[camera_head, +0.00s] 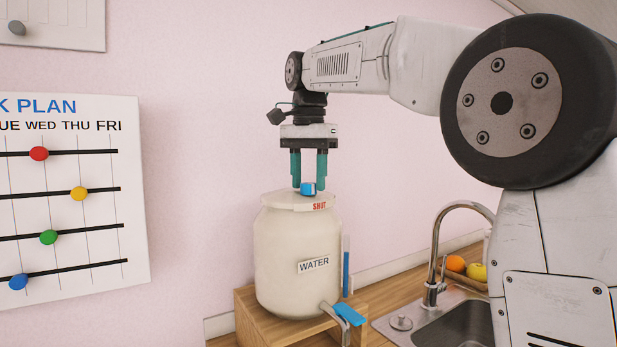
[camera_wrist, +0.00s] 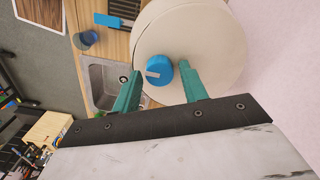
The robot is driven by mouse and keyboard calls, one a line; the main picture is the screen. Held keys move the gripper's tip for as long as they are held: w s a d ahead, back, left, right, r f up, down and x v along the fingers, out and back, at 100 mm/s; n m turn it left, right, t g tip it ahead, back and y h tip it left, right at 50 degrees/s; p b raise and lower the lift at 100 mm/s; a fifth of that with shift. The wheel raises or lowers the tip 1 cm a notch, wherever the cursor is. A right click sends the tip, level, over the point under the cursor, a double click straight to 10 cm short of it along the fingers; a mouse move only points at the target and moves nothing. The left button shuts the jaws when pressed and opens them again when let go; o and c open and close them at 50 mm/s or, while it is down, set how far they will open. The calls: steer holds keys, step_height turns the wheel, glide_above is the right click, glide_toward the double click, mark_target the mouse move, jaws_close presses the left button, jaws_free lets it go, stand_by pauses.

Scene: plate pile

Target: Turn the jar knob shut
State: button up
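A cream jar (camera_head: 292,262) labelled WATER stands on a wooden stand (camera_head: 246,313). A blue knob (camera_head: 308,189) sits on its lid (camera_head: 283,199), behind a red SHUT label (camera_head: 319,206) at the rim. In the wrist view the knob (camera_wrist: 160,70) carries a pale pointer mark (camera_wrist: 152,73) towards the picture's left. My gripper (camera_head: 309,184) is open and points down over the lid. In the wrist view the knob lies between its green fingertips (camera_wrist: 159,73), with a small gap on each side. The SHUT label cannot be made out there.
The jar's tap has a blue lever (camera_head: 348,314) at lower right. A sink (camera_head: 455,330) with a curved faucet (camera_head: 437,255) and a fruit bowl (camera_head: 470,279) are to the right. A pink wall is behind, with a plan board (camera_head: 70,190) at left.

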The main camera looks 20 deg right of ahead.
steer(key=shift+o, duration=0.2)
step_height(320, 180, up, 8)
steer(key=shift+f, duration=0.15)
stand_by(0.4)
steer(key=s+d+f+n+t, duration=0.1)
steer(key=s+f+n, duration=0.9)
steer(key=s+f, duration=2.2)
steer(key=shift+s+d+f+n, duration=0.15)
steer(key=shift+s+d+n, duration=0.15)
steer(key=shift+s+d, duration=0.65)
steer(key=shift+w+d, duration=0.15)
